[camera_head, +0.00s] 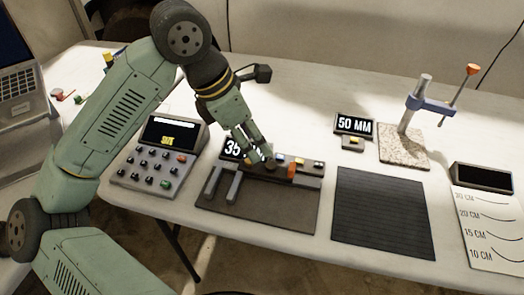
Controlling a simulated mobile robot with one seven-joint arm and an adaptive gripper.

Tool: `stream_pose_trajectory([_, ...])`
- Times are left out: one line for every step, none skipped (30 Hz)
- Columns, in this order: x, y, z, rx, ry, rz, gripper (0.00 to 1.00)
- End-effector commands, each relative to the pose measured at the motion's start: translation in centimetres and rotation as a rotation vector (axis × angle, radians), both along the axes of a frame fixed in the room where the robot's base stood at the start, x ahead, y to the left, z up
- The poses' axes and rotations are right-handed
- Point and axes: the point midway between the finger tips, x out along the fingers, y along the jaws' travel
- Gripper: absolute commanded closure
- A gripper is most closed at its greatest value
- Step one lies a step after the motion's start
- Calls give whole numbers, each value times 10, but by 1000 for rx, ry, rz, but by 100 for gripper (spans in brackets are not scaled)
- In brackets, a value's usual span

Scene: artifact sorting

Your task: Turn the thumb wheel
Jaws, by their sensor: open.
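A dark measuring fixture (270,215) lies on the table in the middle of the head view. It has two upright grey bars at its left and a rail along its back. An orange part (291,172) stands on the rail; I cannot tell whether this is the thumb wheel. My gripper (264,156) points down at the rail, just left of the orange part. It is open, with nothing visibly held; I cannot tell whether it touches the fixture. A display (232,148) reading "35" stands behind the fixture, its right part hidden by my gripper.
A keypad console (160,155) stands left of the fixture. A dark ribbed mat (383,213) lies to its right. Behind are a "50 MM" sign (354,126) and a clamp stand (413,105) on a speckled plate. A length chart (492,235) lies far right.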

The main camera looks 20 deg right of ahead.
Motion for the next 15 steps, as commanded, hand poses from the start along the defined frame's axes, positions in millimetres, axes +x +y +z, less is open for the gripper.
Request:
stream_pose_trajectory([1,4,10,1,-2,3,59])
stream_pose_trajectory([1,6,14,1,-2,3,59])
stream_pose_trajectory([0,8,20,0,-1,2,59])
stream_pose_trajectory([1,10,24,1,-1,3,59])
stream_pose_trajectory([1,12,27,1,-1,3,59])
stream_pose_trajectory([0,13,31,1,-1,1,59])
stream_pose_trajectory([0,14,33,1,0,0,59])
stream_pose_trajectory([0,15,35,1,0,0,59])
stream_pose_trajectory([0,15,37,1,0,0,59])
stream_pose_trajectory([0,16,38,1,0,0,59])
stream_pose_trajectory([0,16,38,1,0,0,59])
stream_pose_trajectory([0,16,39,1,0,0,59])
stream_pose_trajectory([0,16,39,0,1,0,59])
stream_pose_trajectory([0,16,39,0,1,0,59])
stream_pose_trajectory([0,16,39,0,1,0,59])
